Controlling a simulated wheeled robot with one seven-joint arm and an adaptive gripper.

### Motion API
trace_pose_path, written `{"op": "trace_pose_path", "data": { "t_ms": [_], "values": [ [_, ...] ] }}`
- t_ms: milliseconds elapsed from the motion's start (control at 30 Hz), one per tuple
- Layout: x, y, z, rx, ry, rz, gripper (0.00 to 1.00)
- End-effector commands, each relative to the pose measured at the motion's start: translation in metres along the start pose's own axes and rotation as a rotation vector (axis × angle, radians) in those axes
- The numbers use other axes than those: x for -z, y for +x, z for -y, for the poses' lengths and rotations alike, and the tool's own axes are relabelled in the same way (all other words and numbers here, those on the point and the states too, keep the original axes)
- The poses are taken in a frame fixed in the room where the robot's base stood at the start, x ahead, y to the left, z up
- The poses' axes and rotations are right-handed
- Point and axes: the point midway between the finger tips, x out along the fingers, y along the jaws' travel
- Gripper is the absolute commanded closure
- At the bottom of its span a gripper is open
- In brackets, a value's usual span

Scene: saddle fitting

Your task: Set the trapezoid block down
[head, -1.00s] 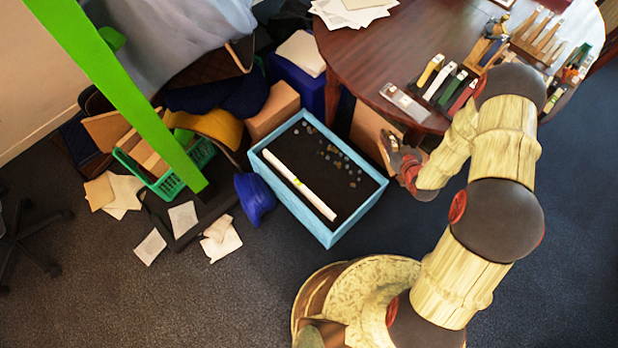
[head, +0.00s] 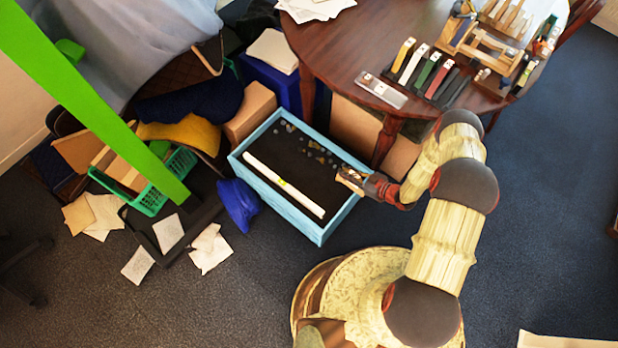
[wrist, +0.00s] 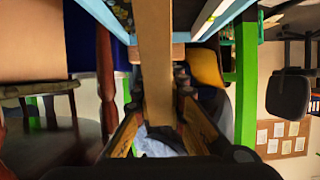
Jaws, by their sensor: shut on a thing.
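My gripper (head: 354,178) is shut on the trapezoid block, a tan wooden piece (wrist: 155,60) that runs up the middle of the wrist view between the two fingers. In the head view the block (head: 348,175) shows only as a small tan shape at the fingertips, beside or over the right rim of a light blue crate. I cannot tell its height above the crate. Its full outline is not clear in either view.
The light blue crate (head: 333,226) has a dark floor, a long white tube (head: 284,184) and several small grey pieces. A round wooden table (head: 345,45) with tools stands behind it. A blue hat-like thing (head: 238,203) and papers lie left of the crate.

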Motion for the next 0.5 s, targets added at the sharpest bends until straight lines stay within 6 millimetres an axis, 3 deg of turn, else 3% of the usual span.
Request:
{"op": "trace_pose_path", "data": {
  "t_ms": [33, 300, 500],
  "values": [
    [-0.004, 0.015, 0.008, 0.007, -0.001, 0.000, 1.00],
    [-0.013, 0.074, 0.034, 0.005, 0.001, 0.001, 1.00],
    [-0.033, 0.106, 0.043, 0.002, 0.001, 0.001, 1.00]
  ]
}}
